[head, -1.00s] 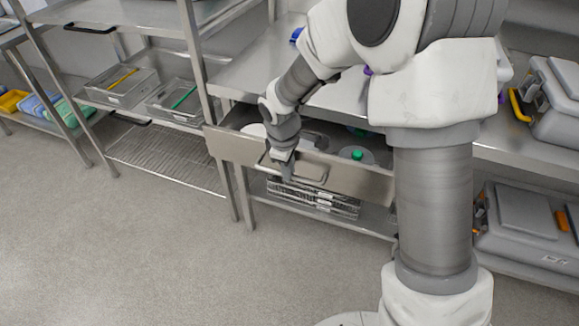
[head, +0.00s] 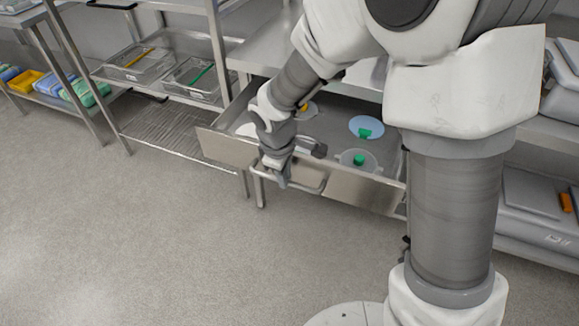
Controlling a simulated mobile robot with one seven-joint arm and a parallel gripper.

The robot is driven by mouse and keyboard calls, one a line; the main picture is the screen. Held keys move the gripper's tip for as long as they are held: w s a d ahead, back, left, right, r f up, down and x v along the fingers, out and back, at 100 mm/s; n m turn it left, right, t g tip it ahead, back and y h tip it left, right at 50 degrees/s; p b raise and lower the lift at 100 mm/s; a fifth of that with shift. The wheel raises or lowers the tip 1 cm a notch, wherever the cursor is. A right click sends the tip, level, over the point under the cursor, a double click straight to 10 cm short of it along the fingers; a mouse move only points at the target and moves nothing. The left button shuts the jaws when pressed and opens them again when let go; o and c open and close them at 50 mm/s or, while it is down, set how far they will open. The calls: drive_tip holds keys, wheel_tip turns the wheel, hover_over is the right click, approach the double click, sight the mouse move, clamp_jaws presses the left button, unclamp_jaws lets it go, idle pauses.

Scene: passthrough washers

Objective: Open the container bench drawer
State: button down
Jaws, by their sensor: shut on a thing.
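The container bench drawer (head: 345,191) is a wide steel drawer under the bench top. It stands well out from the bench, and its inside shows from above. Its bar handle (head: 312,189) is on the middle of the front. My gripper (head: 277,181) points down at the left part of the handle and is shut on it. The fingertips are small and partly hidden by the wrist. Inside the drawer lie round lids or containers with green knobs, one of them blue (head: 366,126) and one clear (head: 358,160).
The steel bench top (head: 268,50) is behind the drawer. A wire-shelf rack (head: 160,135) with clear trays stands to the left. Grey cases (head: 535,200) sit on the lower shelf at right. The floor (head: 130,240) in front is clear.

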drive_tip(key=s+a+b, duration=0.2)
drive_tip(key=s+a, duration=0.1)
drive_tip(key=s, duration=0.7)
drive_tip(key=shift+s+a, duration=0.2)
drive_tip(key=shift+a, duration=0.2)
drive_tip(key=c, duration=0.8)
unclamp_jaws()
drive_tip(key=shift+c, duration=0.2)
drive_tip(key=s+r+p, duration=0.1)
drive_tip(key=r+p, duration=0.2)
drive_tip(key=r, duration=0.5)
drive_tip(key=s+a+r+p, duration=0.1)
drive_tip(key=s+r+p, duration=0.1)
drive_tip(key=r, duration=0.7)
drive_tip(key=shift+p, duration=0.55)
drive_tip(key=s+d+r+m+t+p, duration=0.1)
drive_tip(key=d+r+m+p, duration=0.4)
drive_tip(key=d+r+m, duration=0.2)
drive_tip(key=s+d+r+m+t+p, duration=0.2)
drive_tip(key=d+r+m+p, duration=0.4)
drive_tip(key=d+r, duration=0.6)
drive_tip(key=d+m, duration=0.1)
drive_tip(key=d, duration=0.1)
drive_tip(key=shift+s+d+t+y, duration=0.15)
drive_tip(key=shift+d+t+y, duration=0.15)
drive_tip(key=shift+d+y, duration=0.1)
